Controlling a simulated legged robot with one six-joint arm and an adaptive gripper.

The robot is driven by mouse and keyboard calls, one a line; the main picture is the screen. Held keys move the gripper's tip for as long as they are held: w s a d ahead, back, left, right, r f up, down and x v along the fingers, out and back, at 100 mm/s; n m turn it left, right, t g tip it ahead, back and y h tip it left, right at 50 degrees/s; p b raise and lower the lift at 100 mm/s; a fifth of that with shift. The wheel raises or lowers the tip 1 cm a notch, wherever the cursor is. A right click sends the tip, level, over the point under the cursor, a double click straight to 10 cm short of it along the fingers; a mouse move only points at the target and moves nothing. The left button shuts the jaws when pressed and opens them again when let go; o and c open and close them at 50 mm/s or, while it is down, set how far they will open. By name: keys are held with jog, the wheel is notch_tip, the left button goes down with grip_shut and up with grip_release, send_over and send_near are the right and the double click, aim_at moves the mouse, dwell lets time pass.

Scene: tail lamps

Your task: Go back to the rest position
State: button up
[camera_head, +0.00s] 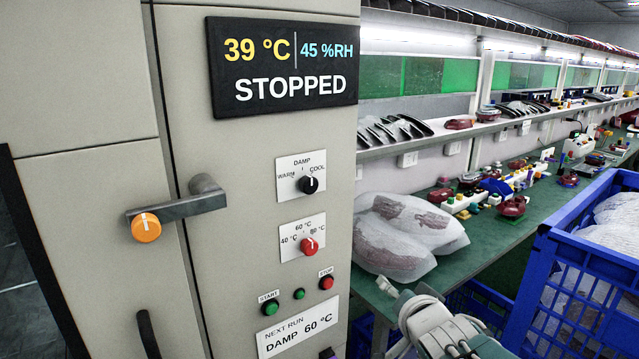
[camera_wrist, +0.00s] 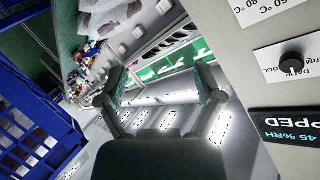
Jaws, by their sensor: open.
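My gripper shows in the wrist view (camera_wrist: 160,80) with its two fingers spread wide and nothing between them. In the head view, part of my pale arm is at the bottom, right of the cabinet; the fingertips are not clear there. The cabinet (camera_head: 245,150) fills the left of the head view. Its display (camera_head: 283,68) reads 39 °C, 45 %RH, STOPPED. Below are a black DAMP knob (camera_head: 308,184), a red temperature knob (camera_head: 308,245), and green START (camera_head: 270,308) and red STOP (camera_head: 326,282) buttons. My gripper is apart from the cabinet front.
A handle (camera_head: 178,204) with an orange knob (camera_head: 146,228) juts from the cabinet. White bags (camera_head: 405,235) lie on a green bench (camera_head: 475,240) holding several red lamps. A blue crate (camera_head: 560,240) with wrapped items stands at the right; blue crate mesh also shows in the wrist view (camera_wrist: 35,105).

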jog(key=s+f+n+g, duration=0.2)
jog(key=s+n+g, duration=0.1)
jog(key=s, duration=0.7)
jog(key=s+d+f+n+g+h, duration=0.1)
jog(key=s+g, duration=0.4)
jog(key=s, duration=0.5)
jog(key=shift+s+d+f+n+g, duration=0.15)
jog(key=shift+d+f+n+g, duration=0.15)
jog(key=shift+f+n, duration=0.75)
